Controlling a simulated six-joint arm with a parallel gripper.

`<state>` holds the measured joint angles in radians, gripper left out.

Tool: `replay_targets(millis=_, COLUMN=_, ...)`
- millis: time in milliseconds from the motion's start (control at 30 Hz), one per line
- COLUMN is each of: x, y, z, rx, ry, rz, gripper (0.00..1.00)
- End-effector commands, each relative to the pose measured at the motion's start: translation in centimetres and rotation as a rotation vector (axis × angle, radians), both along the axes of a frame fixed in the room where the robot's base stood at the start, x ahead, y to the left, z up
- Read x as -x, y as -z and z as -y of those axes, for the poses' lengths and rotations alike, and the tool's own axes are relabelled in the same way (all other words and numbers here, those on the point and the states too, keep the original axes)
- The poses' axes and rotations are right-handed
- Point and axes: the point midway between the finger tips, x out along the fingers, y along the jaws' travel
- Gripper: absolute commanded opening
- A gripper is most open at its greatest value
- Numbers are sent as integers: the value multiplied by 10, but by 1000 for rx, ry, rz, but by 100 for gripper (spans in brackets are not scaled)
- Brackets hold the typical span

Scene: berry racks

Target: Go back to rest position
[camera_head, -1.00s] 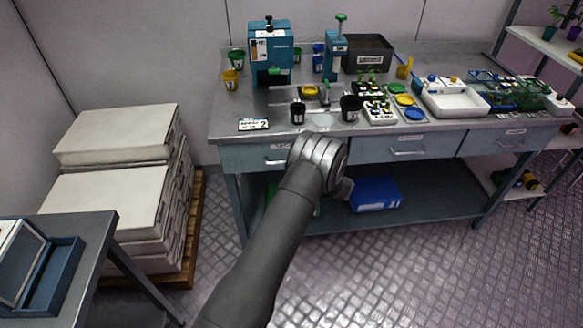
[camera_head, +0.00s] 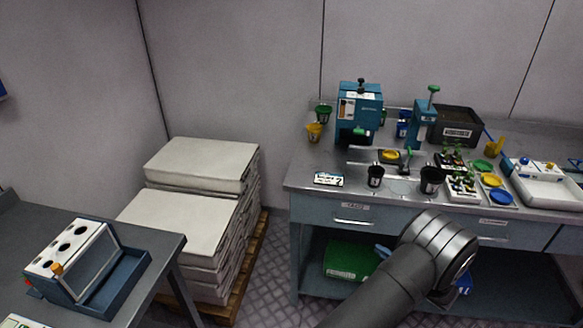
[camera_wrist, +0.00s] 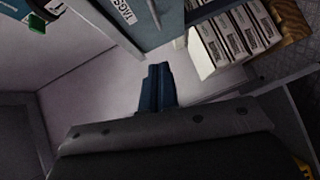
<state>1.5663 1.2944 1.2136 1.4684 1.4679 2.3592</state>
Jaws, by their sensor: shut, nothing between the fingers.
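My gripper (camera_wrist: 157,88) shows in the wrist view as two dark blue fingers close together, shut with nothing held. It is in the air in front of a drawer (camera_wrist: 140,20) of the steel workbench. In the head view my arm (camera_head: 425,260) reaches up from the bottom in front of the bench, and its rounded grey joint hides the gripper. The steel workbench (camera_head: 335,195) stands behind the arm, apart from it.
On the bench stand a blue press (camera_head: 358,110), black cups (camera_head: 375,176), a dark box (camera_head: 456,128) and a white tray (camera_head: 545,190). A grey table (camera_head: 150,245) with a blue rack is at lower left.

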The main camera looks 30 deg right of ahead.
Motion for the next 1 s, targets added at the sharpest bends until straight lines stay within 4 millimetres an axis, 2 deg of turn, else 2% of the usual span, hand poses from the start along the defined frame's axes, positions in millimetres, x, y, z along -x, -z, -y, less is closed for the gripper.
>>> replay_targets(millis=233, x=-2, y=0, z=0, rx=0, ry=-1, rz=0, gripper=0)
replay_targets(millis=367, x=-11, y=2, z=-1, rx=0, ry=-3, rz=0, gripper=0)
replay_targets(millis=833, x=-99, y=14, z=-2, rx=1, ry=-3, rz=0, gripper=0)
replay_targets(millis=1000, x=-117, y=19, z=15, rx=4, ry=1, rz=0, gripper=0)
